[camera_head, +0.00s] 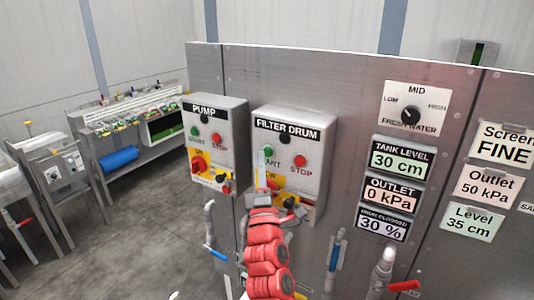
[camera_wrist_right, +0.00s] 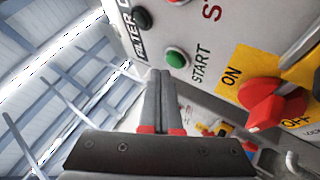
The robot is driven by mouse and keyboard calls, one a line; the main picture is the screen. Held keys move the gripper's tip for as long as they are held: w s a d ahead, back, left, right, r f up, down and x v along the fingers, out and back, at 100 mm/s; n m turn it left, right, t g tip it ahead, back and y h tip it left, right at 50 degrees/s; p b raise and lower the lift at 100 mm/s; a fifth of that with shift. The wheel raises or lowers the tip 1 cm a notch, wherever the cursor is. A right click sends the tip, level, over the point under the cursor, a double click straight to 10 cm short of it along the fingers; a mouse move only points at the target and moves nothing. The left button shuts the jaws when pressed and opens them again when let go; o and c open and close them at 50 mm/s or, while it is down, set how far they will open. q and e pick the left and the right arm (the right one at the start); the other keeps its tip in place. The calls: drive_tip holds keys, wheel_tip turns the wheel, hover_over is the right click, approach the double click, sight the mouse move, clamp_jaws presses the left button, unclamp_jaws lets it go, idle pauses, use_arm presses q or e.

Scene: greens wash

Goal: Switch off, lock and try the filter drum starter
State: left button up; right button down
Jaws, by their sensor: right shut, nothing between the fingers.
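The grey FILTER DRUM starter box (camera_head: 312,153) is on the steel panel, with a green START button (camera_head: 268,152) and a red STOP button (camera_head: 300,161). My right gripper (camera_head: 262,165) is in front of the box, its slim fingers together and empty, covering part of its yellow switch plate. In the right wrist view the fingertips (camera_wrist_right: 160,76) appear beside the green START button (camera_wrist_right: 177,58); I cannot tell whether they touch. The red rotary switch (camera_wrist_right: 270,104) sits on the yellow ON/OFF plate (camera_wrist_right: 240,72); its exact setting is unclear. My left gripper is out of view.
The PUMP starter box (camera_head: 217,128) is close on the left, with its own red switch (camera_head: 198,163). Displays, including TANK LEVEL (camera_head: 402,159), are on the right. Valve handles (camera_head: 404,285) stick out below. Floor (camera_head: 140,210) is clear at left.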

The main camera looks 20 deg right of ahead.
drive_tip(key=shift+w+d, duration=0.1)
idle(0.7)
drive_tip(key=shift+w+d, duration=0.2)
drive_tip(key=shift+d, duration=0.05)
drive_tip(key=shift+w+d+b, duration=0.25)
drive_tip(key=shift+d+b, duration=0.05)
drive_tip(key=shift+d, duration=0.05)
idle(0.9)
drive_tip(key=shift+s+a, duration=0.1)
drive_tip(key=shift+a, duration=0.05)
drive_tip(key=shift+s+a, duration=0.45)
drive_tip(key=shift+a, duration=0.05)
drive_tip(key=shift+s+a+b, duration=0.45)
drive_tip(key=shift+s+a, duration=0.35)
drive_tip(key=shift+a, duration=0.2)
drive_tip(key=shift+s+a+b, duration=0.4)
drive_tip(key=shift+s+a, duration=0.35)
drive_tip(key=shift+a, duration=0.25)
